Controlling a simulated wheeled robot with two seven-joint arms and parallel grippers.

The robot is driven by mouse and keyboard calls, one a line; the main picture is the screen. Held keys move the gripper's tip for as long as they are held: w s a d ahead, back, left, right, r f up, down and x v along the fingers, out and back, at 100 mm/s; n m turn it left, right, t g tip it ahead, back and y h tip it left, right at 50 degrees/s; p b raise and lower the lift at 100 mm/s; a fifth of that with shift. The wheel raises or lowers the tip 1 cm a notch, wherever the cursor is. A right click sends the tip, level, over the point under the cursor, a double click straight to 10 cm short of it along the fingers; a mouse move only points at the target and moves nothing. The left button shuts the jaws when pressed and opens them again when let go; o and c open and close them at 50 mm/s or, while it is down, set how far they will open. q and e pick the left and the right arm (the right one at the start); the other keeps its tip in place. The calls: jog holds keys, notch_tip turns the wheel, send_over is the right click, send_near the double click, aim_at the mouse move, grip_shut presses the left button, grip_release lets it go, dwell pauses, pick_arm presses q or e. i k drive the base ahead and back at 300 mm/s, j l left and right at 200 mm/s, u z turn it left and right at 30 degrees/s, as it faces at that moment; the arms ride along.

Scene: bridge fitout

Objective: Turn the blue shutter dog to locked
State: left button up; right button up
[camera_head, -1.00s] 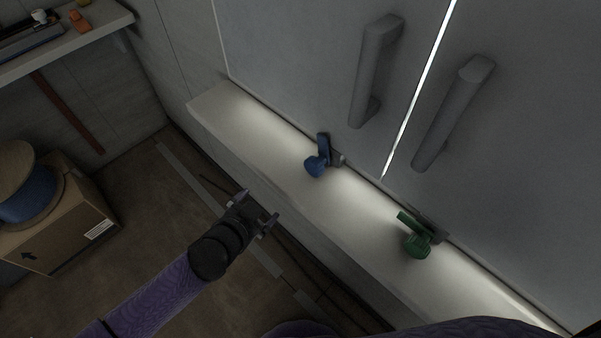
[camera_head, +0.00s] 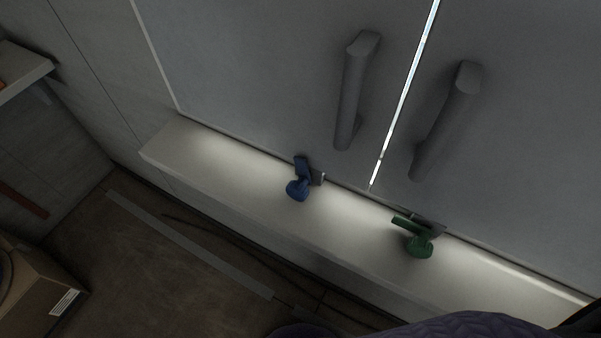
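The blue shutter dog (camera_head: 299,187) sits on the lit ledge at the foot of the left grey shutter panel. Its short blue arm points up along the panel, and its rounded knob hangs toward the ledge. A small grey plate lies just to its right. Nothing touches it. Neither of my grippers shows in the head view; only a purple part of my arm shows along the bottom edge.
A green dog (camera_head: 418,245) sits farther right on the pale ledge (camera_head: 240,183). Two grey handles (camera_head: 352,95) (camera_head: 446,120) stand out from the panels beside a bright gap. A cardboard box (camera_head: 35,290) stands at lower left.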

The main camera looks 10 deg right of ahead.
aim_at(298, 190)
jog(key=i+j+z, duration=0.2)
jog(key=j+z, duration=0.3)
jog(key=i+j+z, duration=0.1)
jog(key=j+z, duration=0.9)
jog(key=k+j+z, duration=0.1)
jog(key=j+z, duration=0.4)
